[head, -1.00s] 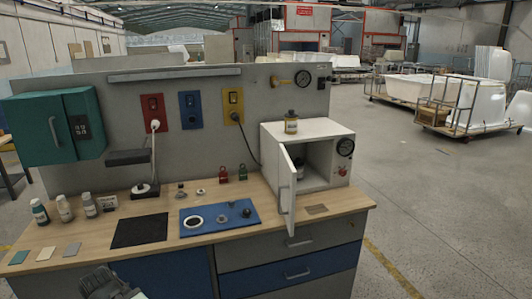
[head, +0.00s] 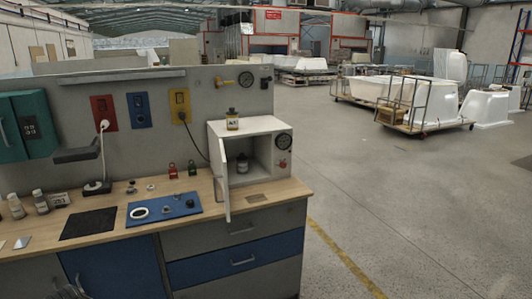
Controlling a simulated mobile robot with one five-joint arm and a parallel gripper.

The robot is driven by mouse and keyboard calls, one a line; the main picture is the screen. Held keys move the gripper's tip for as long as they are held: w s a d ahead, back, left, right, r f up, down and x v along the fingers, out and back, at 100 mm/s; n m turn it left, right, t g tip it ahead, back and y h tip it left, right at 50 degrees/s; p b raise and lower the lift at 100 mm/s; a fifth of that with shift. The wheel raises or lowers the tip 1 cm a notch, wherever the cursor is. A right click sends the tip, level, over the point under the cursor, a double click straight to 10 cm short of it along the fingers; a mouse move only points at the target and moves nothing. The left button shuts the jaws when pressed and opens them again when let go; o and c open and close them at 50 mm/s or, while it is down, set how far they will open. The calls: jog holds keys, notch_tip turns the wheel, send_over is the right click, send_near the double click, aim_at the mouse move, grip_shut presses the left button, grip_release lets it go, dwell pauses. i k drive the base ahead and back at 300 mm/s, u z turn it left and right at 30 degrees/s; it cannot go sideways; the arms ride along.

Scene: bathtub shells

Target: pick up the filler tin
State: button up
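No label that I can read marks the filler tin. A container with a dark cap and yellowish label (head: 232,120) stands on top of that cabinet. Several white-capped bottles (head: 40,202) stand at the bench's left end. I cannot tell which of these is the filler tin. Part of my gripper (head: 68,292) shows at the bottom left edge, low in front of the bench and well away from the cabinet. Its fingers are mostly cut off.
The white cabinet door (head: 226,192) stands open towards me, left of the opening. A blue mat (head: 170,204) with small parts and a black mat (head: 89,224) lie on the wooden bench (head: 290,190). Open floor (head: 400,210) lies to the right. Bathtub shells stand on a cart (head: 412,128).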

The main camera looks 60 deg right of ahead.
aim_at(242, 166)
jog(key=u, duration=0.05)
jog(key=k, duration=1.6)
jog(key=z, duration=1.3)
jog(key=i, duration=1)
